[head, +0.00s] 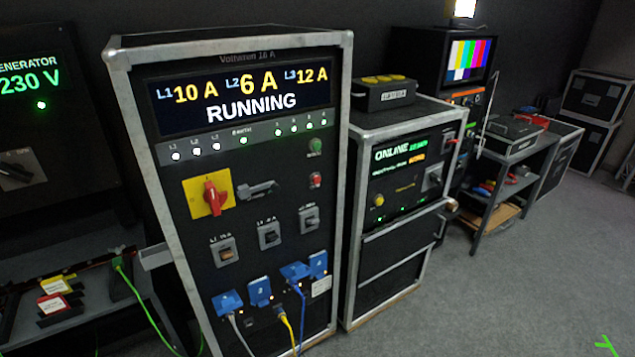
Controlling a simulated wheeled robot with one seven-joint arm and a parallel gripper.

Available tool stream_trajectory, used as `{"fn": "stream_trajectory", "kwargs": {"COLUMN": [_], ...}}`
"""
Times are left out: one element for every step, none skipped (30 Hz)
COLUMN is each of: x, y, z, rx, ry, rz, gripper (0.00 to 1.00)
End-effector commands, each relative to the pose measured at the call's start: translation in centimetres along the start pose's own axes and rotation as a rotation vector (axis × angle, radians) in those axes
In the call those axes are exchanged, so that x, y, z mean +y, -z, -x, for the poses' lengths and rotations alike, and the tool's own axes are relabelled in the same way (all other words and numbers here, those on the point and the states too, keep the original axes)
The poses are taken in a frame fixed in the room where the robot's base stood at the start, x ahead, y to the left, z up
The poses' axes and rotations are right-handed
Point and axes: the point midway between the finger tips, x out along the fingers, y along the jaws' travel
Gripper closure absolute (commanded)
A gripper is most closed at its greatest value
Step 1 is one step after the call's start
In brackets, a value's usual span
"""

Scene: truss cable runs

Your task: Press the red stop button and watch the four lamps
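The red stop button (316,180) is on the right side of the front panel of a tall black cabinet (343,110) with metal edges, below a green button (315,147). A row of lit lamps runs under the display: white ones on the left (196,151), a green one in the middle (243,140) and several small green ones on the right (309,126). I cannot tell which lamps the task means. The display (240,97) reads L1 10 A, L2 6 A, L3 12 A and RUNNING. My gripper is not in view.
A red rotary switch (214,198) on a yellow plate, a grey lever and several breakers (270,236) share the panel. Blue plugs with cables (285,325) stick out low down. A second cabinet (375,265) stands close on the right. The grey floor (500,300) is clear at front right.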

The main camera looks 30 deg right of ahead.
Motion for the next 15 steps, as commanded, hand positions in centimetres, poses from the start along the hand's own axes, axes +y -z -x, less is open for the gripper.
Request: {"fn": "stream_trajectory", "kwargs": {"x": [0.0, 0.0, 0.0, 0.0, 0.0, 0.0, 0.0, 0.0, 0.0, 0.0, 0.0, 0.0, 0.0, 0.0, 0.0], "y": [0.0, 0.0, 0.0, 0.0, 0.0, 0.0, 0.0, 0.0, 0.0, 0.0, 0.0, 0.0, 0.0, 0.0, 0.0], "z": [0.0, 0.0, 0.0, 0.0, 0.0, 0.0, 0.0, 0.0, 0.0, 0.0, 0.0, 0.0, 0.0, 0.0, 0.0], "rx": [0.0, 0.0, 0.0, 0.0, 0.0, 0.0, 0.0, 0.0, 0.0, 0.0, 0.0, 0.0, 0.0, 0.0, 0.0], "ry": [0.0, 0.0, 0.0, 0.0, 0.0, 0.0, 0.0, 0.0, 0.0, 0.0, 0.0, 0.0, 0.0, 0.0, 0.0], "rz": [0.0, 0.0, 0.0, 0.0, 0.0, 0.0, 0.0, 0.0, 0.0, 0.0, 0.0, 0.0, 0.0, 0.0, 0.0], "gripper": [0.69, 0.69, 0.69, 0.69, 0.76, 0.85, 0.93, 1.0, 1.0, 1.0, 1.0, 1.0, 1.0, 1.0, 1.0]}}
